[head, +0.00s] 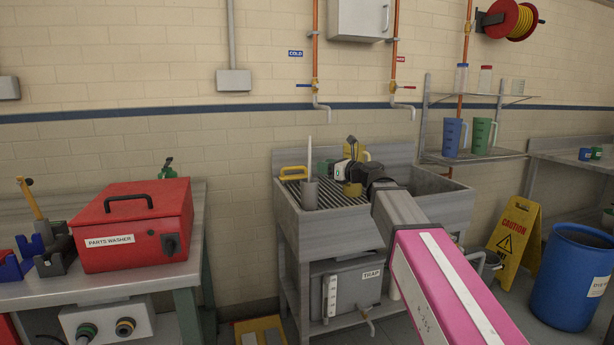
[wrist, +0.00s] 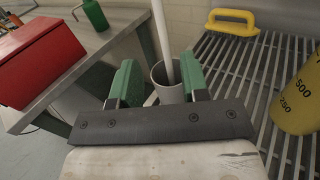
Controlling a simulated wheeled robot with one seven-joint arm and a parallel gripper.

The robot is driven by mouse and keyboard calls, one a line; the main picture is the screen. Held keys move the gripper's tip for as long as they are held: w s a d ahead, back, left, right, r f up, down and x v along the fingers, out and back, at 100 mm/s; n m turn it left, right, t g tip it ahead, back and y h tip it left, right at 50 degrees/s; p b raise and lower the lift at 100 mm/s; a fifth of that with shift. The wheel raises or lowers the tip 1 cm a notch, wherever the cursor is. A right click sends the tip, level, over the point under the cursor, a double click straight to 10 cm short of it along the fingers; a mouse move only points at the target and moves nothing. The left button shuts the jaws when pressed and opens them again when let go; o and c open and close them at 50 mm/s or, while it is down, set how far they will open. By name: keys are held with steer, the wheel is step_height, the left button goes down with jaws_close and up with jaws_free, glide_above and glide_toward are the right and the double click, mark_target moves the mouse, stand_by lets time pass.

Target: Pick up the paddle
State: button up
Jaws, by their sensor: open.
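The paddle is probably the pale upright stick (head: 310,158) standing in a grey cup (head: 310,195) on the slatted drainer of the sink. In the wrist view the pale stick (wrist: 161,38) rises out of the grey cup (wrist: 168,92), and its lower end is hidden inside. My gripper (wrist: 160,76) is open, its green fingers on either side of the view of the stick and cup. I cannot tell whether the stick is between the fingers or beyond them. In the head view my gripper (head: 325,168) is just right of the stick, partly hidden by my wrist.
A yellow-handled tool (wrist: 232,22) lies on the drainer, with a yellow measuring jug (wrist: 300,100) at the right. The red parts washer (head: 135,225) stands on the left bench. A caution sign (head: 515,240) and blue drum (head: 570,275) stand on the floor at right.

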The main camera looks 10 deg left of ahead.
mark_target(309, 172)
steer(key=x, duration=0.9)
steer(key=shift+w+a+f, duration=0.25)
steer(key=shift+w+f, duration=0.1)
steer(key=shift+c, duration=0.3)
jaws_close()
